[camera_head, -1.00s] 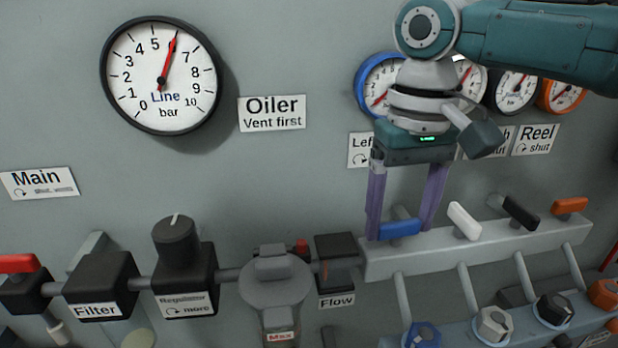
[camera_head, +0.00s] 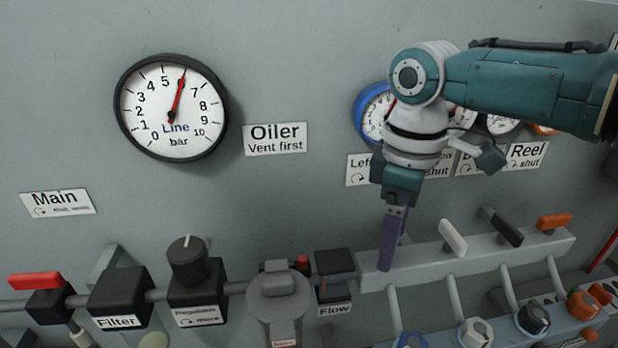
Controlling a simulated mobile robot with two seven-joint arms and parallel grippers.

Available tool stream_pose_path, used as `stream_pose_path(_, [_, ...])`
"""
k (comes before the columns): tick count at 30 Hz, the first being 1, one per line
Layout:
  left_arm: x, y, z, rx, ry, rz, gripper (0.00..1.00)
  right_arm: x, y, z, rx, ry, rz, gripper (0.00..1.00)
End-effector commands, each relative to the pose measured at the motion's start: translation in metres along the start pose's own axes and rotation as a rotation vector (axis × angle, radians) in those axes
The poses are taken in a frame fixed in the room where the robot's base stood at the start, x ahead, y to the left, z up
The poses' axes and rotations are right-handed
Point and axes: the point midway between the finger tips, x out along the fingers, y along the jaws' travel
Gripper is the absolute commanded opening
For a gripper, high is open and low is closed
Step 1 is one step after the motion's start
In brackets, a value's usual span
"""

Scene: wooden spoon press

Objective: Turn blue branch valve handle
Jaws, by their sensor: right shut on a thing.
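My right gripper (camera_head: 386,264) points down at the left end of the grey branch valve block (camera_head: 480,252). Its purple fingers line up one behind the other, seen edge-on, and are shut on the blue branch valve handle, which the fingers hide. The blue-rimmed gauge (camera_head: 359,113) above is partly covered by my right arm; a bit of red needle shows near its right side. My left gripper is not in view.
White (camera_head: 453,238), black (camera_head: 502,228) and orange (camera_head: 553,221) handles stand along the same block to the right. The Flow block (camera_head: 335,264) sits close on the left.

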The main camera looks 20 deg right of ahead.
Motion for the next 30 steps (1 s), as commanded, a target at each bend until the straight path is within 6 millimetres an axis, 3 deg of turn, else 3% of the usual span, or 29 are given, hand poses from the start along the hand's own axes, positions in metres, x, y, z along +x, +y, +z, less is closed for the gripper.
stream_pose_path(15, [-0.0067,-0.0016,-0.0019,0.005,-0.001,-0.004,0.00,-0.0010,-0.0006,-0.0011,-0.450,0.003,-0.002,0.22])
stream_pose_path(30, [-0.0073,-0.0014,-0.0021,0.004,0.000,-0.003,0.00,-0.0010,-0.0006,-0.0013,-0.642,0.004,-0.001,0.22])
